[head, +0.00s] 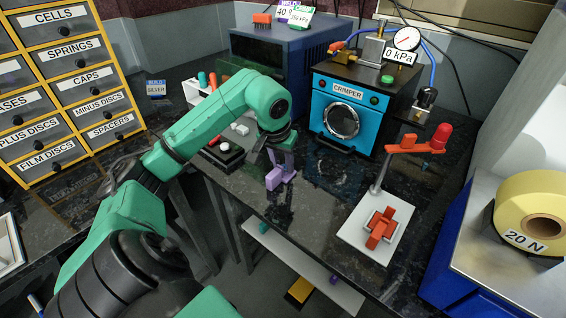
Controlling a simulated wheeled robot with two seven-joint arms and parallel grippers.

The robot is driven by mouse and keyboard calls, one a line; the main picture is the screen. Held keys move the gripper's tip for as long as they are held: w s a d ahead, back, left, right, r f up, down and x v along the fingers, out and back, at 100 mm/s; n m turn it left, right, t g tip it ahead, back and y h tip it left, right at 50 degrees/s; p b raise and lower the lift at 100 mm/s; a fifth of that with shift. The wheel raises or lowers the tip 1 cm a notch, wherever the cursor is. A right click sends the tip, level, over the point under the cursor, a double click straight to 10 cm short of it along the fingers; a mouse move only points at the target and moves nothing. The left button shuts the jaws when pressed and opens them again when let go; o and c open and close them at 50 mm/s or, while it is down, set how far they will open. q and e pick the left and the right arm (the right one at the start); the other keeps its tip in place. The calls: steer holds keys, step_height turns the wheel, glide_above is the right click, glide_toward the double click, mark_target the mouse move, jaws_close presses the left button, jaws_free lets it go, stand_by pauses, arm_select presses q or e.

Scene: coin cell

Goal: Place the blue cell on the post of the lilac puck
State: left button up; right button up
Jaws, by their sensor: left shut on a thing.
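My left arm comes in from the left, and its gripper (282,176) points down over the dark bench in front of the crimper. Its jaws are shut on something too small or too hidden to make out. A lilac shape (275,180) shows at the fingertips; I cannot tell whether it is part of the fingers or the lilac puck. I cannot pick out the blue cell or the puck's post for certain. My right gripper is not in view.
The blue crimper (350,92) stands behind the gripper. A red-orange lever stand on a white plate (360,243) is to the right, and a yellow roll (510,205) is at the far right. Labelled drawers (60,75) stand at the left. Dark bench between crimper and plate is clear.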

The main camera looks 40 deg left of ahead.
arm_select(q)
steer(key=shift+f, duration=0.1)
steer(key=o, duration=0.8)
steer(key=shift+r, duration=0.3)
steer(key=p+v, duration=0.2)
steer(key=v, duration=0.9)
steer(key=shift+s+r, duration=0.15)
steer(key=shift+r, duration=0.2)
